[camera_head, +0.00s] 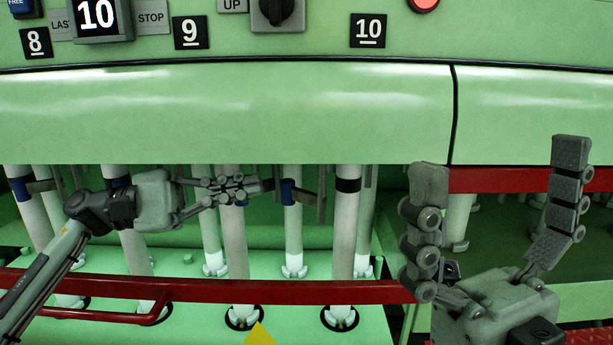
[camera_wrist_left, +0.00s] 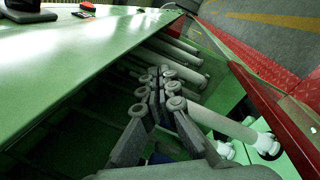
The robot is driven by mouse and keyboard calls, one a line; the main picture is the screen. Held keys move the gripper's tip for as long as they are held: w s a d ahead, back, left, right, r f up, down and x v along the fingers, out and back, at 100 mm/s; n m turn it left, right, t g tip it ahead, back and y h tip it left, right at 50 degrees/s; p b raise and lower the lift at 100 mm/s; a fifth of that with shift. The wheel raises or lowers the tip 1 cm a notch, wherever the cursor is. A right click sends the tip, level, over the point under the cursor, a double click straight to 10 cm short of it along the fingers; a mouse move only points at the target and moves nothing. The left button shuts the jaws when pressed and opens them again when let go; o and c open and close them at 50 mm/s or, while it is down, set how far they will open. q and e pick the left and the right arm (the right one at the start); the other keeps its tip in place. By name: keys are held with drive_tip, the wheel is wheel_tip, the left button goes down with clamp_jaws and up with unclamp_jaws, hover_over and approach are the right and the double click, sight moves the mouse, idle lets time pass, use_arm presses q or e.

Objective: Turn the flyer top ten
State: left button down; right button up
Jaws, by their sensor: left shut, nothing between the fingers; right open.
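The label plate 10 (camera_head: 368,30) is on the green machine's upper panel at top right of centre. Below it a white upright tube with a black band (camera_head: 346,225) stands behind the red rail; I cannot tell for certain that this is flyer ten. Its top is hidden by the green cover. My left gripper (camera_head: 258,184) is shut and empty, pointing right beneath the cover, in front of the tubes left of that one. In the left wrist view its fingers (camera_wrist_left: 168,85) lie together near several white tubes. My right gripper (camera_head: 500,160) is open and empty, upright at the right.
The green cover (camera_head: 230,110) overhangs the tubes. A red rail (camera_head: 250,291) crosses low in front. Plates 8 (camera_head: 37,42) and 9 (camera_head: 190,32), a display reading 10 (camera_head: 97,15), a black knob (camera_head: 277,10) and a red button (camera_head: 424,4) are on the panel.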

use_arm(q)
drive_tip(key=w+a+m+t+y+b, duration=0.1)
drive_tip(key=w+a+m+t+y, duration=0.1)
drive_tip(key=w+m, duration=0.4)
drive_tip(key=w+d, duration=0.1)
drive_tip(key=d, duration=0.8)
drive_tip(key=shift+d+r, duration=0.4)
